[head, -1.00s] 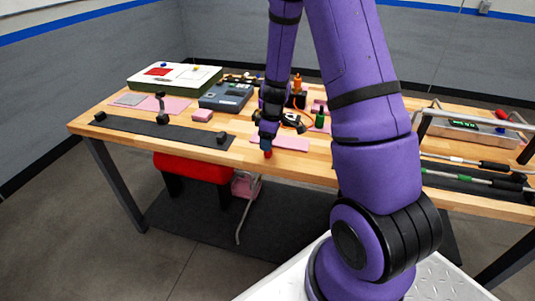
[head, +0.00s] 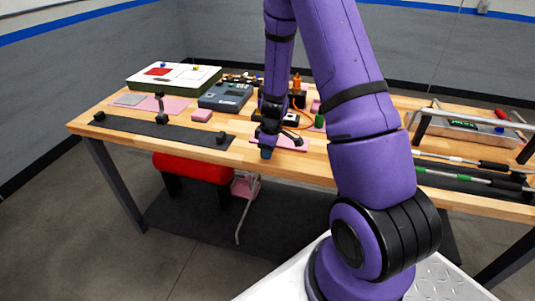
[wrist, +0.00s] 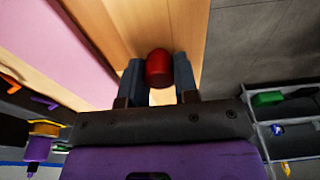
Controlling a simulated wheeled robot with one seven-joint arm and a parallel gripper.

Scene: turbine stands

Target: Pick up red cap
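The red cap (wrist: 159,68) sits between my two fingertips in the wrist view, with a finger against each side and its rounded end reaching slightly past the tips. My gripper (wrist: 159,76) appears shut on it. In the head view my gripper (head: 266,153) is low at the front edge of the wooden table (head: 310,160), and the fingers hide the cap there. I cannot tell whether the cap still touches the table.
A pink mat (head: 292,144) lies just right of my gripper. A black strip (head: 160,130) with mounts lies to the left. A grey device (head: 226,95) and a white box (head: 175,77) stand behind. Metal rods (head: 470,175) lie on the right.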

